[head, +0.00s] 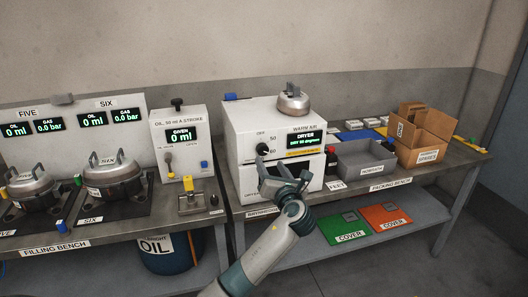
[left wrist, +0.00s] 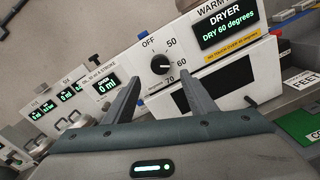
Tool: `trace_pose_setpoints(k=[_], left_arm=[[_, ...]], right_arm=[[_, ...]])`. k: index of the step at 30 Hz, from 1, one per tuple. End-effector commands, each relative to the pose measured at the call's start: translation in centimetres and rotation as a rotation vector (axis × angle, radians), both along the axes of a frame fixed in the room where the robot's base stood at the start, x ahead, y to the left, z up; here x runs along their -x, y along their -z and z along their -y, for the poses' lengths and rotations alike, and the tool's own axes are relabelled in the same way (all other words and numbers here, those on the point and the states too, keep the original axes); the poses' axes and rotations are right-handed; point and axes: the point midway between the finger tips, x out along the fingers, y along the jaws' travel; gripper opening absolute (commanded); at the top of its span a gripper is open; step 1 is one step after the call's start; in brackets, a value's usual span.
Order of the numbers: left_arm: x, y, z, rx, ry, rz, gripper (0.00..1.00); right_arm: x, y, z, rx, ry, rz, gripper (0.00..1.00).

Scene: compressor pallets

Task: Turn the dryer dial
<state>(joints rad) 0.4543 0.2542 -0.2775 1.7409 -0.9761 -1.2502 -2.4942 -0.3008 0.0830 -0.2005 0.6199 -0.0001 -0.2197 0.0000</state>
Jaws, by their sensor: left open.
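The dryer (head: 280,125) is a white box on the right bench, and its screen (left wrist: 222,28) reads "DRYER, DRY 60 degrees". In the head view the dial (head: 262,148) is just above my gripper. My left gripper (head: 282,168) is open in front of the dryer. In the left wrist view its two fingers (left wrist: 160,78) point at the dial, one on each side of it. I cannot tell if they touch it. My right gripper is out of view.
A metal pot (head: 292,101) sits on top of the dryer. To its right are a grey tray (head: 365,160) and a cardboard box (head: 424,135). The filling bench (head: 75,235) with two pots is at left. Green and orange covers (head: 386,216) lie on the lower shelf.

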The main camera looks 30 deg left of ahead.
Motion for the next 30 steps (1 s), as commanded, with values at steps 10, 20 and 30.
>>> trace_pose_setpoints(k=[10,20,30], left_arm=[[-4.1,-0.1,-4.5,-0.001,-0.001,-0.002,0.51],[-5.8,0.0,-6.4,0.0,0.001,0.0,0.51],[-5.8,0.0,-6.4,0.0,0.001,0.0,0.42]], right_arm=[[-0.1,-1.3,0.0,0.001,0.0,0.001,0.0],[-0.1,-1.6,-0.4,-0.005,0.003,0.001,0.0],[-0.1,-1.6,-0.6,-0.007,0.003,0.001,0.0]])
